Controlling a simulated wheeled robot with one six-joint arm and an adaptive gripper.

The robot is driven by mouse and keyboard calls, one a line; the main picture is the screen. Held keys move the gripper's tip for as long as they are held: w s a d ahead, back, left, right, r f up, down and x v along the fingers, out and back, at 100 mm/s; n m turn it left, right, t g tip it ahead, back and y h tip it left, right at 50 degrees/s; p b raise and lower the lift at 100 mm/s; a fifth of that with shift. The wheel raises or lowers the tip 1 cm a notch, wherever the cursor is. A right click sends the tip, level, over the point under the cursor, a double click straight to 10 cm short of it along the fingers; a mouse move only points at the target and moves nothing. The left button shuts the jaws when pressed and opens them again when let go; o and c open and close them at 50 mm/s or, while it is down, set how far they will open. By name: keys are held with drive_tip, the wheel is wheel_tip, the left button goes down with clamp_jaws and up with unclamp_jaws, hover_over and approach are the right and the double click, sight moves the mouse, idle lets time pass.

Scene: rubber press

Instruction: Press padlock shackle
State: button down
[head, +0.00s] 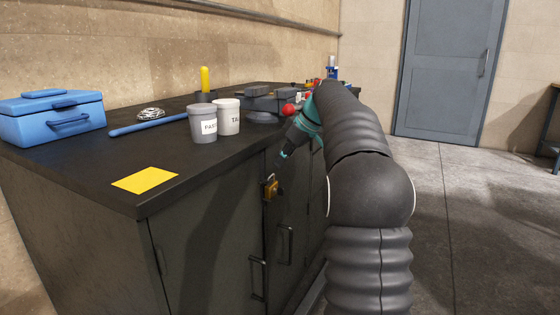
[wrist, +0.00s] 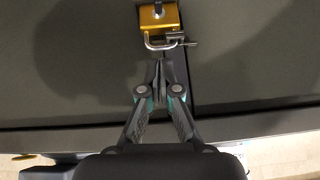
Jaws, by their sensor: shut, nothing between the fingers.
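The padlock has a brass-yellow body (head: 270,187) and hangs on the front of the dark cabinet, near the seam between two doors. I cannot tell whether the shackle is latched. My gripper (head: 282,156) is just above the padlock in the head view. In the wrist view its fingertips (wrist: 160,68) are together, empty, with a small apparent gap to the shackle.
The dark worktop (head: 100,160) overhangs the cabinet front beside my gripper. On it are a blue toolbox (head: 50,118), two labelled tubs (head: 203,123), a blue bar (head: 148,124) and a yellow sheet (head: 145,180). Door handles (head: 285,245) stick out below the padlock.

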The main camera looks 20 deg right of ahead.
drive_tip(key=p+v, duration=0.1)
drive_tip(key=v, duration=0.5)
drive_tip(key=shift+r, duration=0.2)
